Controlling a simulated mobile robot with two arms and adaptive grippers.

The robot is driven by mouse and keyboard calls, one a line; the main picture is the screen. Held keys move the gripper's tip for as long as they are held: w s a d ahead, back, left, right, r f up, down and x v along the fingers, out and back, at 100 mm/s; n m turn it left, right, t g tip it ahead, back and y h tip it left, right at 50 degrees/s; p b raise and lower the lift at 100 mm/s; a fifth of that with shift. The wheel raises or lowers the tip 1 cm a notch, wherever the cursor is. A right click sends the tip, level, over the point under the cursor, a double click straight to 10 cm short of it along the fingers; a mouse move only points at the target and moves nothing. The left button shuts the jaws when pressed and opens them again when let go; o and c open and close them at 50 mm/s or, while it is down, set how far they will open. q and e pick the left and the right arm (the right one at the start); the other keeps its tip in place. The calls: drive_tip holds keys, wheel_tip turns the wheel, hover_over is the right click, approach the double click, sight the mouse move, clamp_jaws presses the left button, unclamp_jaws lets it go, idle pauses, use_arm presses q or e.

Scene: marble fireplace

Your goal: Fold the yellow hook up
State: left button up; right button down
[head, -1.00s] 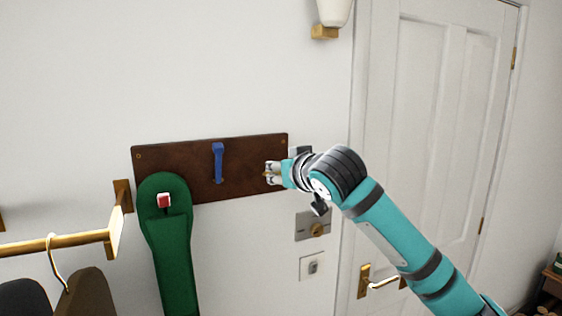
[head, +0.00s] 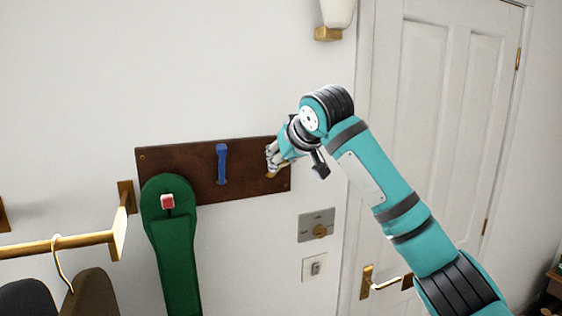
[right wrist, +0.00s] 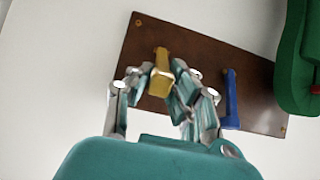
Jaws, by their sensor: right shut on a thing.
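The yellow hook (right wrist: 160,80) is on the brown wall board (right wrist: 185,62), between the fingers of my right gripper (right wrist: 162,82) in the right wrist view. The fingers are shut on it, and it points out toward the wrist camera. In the head view my right gripper (head: 271,160) is at the right end of the board (head: 195,188), with its wrist raised and slanting down to the hook. Only a bit of yellow (head: 271,175) shows there; the fingers hide the rest. My left gripper is not in view.
A blue hook (head: 221,164) lies upright along the middle of the board. A green strap-like thing (head: 172,245) hangs from a red hook (head: 167,202) on the left. A brass rail (head: 60,243) with hangers is lower left. A white door (head: 440,130) stands right.

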drive_tip(key=c, duration=1.2)
unclamp_jaws()
drive_tip(key=shift+o, duration=0.2)
drive_tip(key=v, duration=1.2)
drive_tip(key=shift+f, duration=0.1)
